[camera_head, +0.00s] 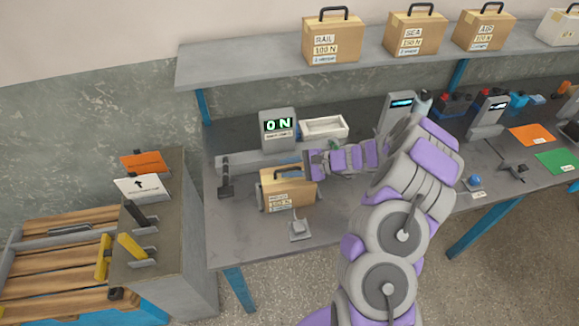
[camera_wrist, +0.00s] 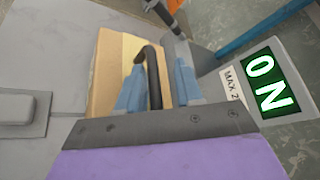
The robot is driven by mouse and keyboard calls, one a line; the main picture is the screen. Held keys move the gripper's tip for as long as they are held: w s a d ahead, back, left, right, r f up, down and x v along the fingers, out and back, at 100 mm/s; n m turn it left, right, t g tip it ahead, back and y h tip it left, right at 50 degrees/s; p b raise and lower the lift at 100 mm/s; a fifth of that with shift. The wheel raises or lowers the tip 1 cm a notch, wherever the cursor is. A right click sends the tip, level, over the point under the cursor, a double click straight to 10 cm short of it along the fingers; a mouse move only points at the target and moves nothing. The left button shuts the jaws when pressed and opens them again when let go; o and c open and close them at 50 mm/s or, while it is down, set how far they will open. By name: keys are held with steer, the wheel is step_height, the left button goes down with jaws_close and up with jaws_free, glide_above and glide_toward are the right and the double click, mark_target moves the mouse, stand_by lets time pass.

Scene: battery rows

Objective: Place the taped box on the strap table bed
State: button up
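A tan cardboard box (camera_head: 290,190) with a dark handle, a label and a paler tape-like strip sits on the grey bench, below the 0 N display; it also shows in the wrist view (camera_wrist: 107,70). My gripper (camera_head: 300,168) is at the top of this box. In the wrist view, its two blue-grey fingers (camera_wrist: 158,88) stand on either side of the handle, with a visible gap on the right side. The slatted wooden bed (camera_head: 55,265) at the left appears to be the strap table bed. It holds no box in the visible part.
The 0 N display (camera_head: 278,127) stands behind the box, beside a white tray (camera_head: 324,128). A grey cabinet (camera_head: 185,240) with yellow and black levers stands between bench and bed. Several handled boxes sit on the upper shelf (camera_head: 260,68). A small grey device (camera_head: 299,229) lies in front.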

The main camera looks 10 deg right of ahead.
steer(key=p+v, duration=0.2)
steer(key=v, duration=0.9)
steer(key=s+a+r+n+g+h, duration=0.4)
steer(key=s+a+r+n+g, duration=0.4)
steer(key=s+a+r, duration=0.8)
steer(key=s+d+n+h, duration=0.2)
steer(key=s+d+h, duration=0.1)
steer(key=s, duration=0.8)
steer(key=s+d+n+t+h, duration=0.1)
steer(key=s+d+n+h, duration=0.2)
steer(key=s+h, duration=0.3)
steer(key=s, duration=0.5)
steer(key=shift+r, duration=0.3)
